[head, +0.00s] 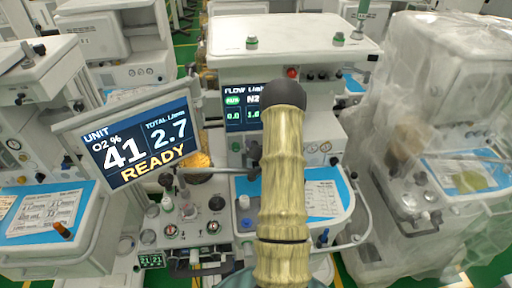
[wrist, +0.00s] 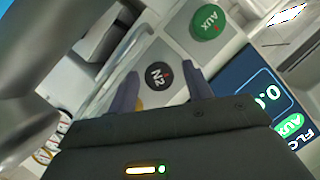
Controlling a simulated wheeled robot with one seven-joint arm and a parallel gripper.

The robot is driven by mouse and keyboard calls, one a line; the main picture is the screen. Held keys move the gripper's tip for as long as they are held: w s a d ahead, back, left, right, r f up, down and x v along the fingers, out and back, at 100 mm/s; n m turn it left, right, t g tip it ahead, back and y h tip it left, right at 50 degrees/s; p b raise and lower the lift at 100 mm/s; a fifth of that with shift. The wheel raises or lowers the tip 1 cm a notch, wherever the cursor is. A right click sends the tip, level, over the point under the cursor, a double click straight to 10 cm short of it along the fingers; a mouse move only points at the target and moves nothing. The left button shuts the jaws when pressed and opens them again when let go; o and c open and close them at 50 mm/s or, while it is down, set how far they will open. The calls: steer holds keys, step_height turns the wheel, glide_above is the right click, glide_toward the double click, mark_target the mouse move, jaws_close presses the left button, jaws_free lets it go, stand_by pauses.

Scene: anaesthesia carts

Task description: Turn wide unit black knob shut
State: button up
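The black knob (wrist: 158,75), marked N2 with a small red mark, sits on a pale panel in the wrist view. My gripper (wrist: 163,77) is open, with one dark finger to each side of the knob in the picture. Gaps show between the knob and both fingers, so it is not gripped; how deep the fingers reach cannot be told. In the head view the wide unit (head: 290,38) stands in the middle, with a flow screen (head: 242,115). My arm covers part of its front there, and I cannot make out the black knob or my fingers.
A green AUX knob (wrist: 208,20) sits close to the black one, beyond the right finger. A pale bar (wrist: 118,62) runs near the left finger. A tilted monitor (head: 137,140) reading READY stands left of my arm; a plastic-wrapped cart (head: 440,100) stands at right.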

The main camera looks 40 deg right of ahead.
steer(key=v, duration=1.7)
steer(key=shift+s+b, duration=0.25)
steer(key=shift+b, duration=0.05)
steer(key=shift+w, duration=0.1)
